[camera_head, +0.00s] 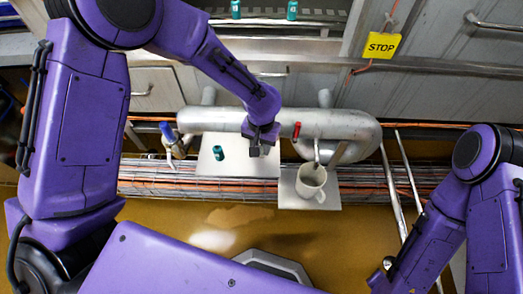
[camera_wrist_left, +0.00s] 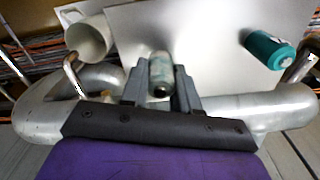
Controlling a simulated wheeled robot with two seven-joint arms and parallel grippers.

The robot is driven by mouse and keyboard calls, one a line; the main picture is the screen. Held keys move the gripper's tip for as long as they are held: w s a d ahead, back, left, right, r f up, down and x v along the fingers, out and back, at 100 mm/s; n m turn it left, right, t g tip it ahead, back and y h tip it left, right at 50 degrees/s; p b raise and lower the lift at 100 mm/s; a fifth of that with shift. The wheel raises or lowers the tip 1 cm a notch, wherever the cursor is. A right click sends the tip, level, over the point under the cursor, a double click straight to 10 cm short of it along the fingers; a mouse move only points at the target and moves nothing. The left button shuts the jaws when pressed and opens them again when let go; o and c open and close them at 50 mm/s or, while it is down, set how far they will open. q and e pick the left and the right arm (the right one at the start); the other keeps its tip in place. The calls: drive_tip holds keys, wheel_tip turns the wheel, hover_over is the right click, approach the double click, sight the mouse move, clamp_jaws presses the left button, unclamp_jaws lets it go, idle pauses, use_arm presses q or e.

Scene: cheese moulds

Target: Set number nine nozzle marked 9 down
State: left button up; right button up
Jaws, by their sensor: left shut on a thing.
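My left gripper (camera_head: 261,150) is shut over the larger pale plate (camera_head: 205,165). In the left wrist view, the gripper (camera_wrist_left: 160,95) has its two grey fingers around a small grey-green cylinder, apparently the nozzle (camera_wrist_left: 161,68). No number can be read on it. In the head view the fingers mostly hide it. I cannot tell whether it touches the plate. A teal nozzle (camera_head: 218,153) is on the same plate, left of the gripper; it also shows in the left wrist view (camera_wrist_left: 270,50). Its mark is not legible. My right gripper is not visible.
A white mug (camera_head: 311,188) with a stick-like thing in it stands on a smaller plate (camera_head: 325,203) to the right. A thick metal pipe (camera_head: 345,125) runs behind the plates. A red handle (camera_head: 296,130) and a blue-handled valve (camera_head: 168,133) flank the gripper. Two teal cylinders (camera_head: 292,10) (camera_head: 235,9) stand at the back.

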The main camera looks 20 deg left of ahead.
use_arm(q)
drive_tip(key=shift+f, duration=1.1)
drive_tip(key=shift+s+f, duration=0.1)
drive_tip(key=o, duration=1)
wheel_tip(320, 180, up, 12)
drive_tip(key=shift+r+p, duration=0.15)
drive_tip(key=shift+p, duration=1)
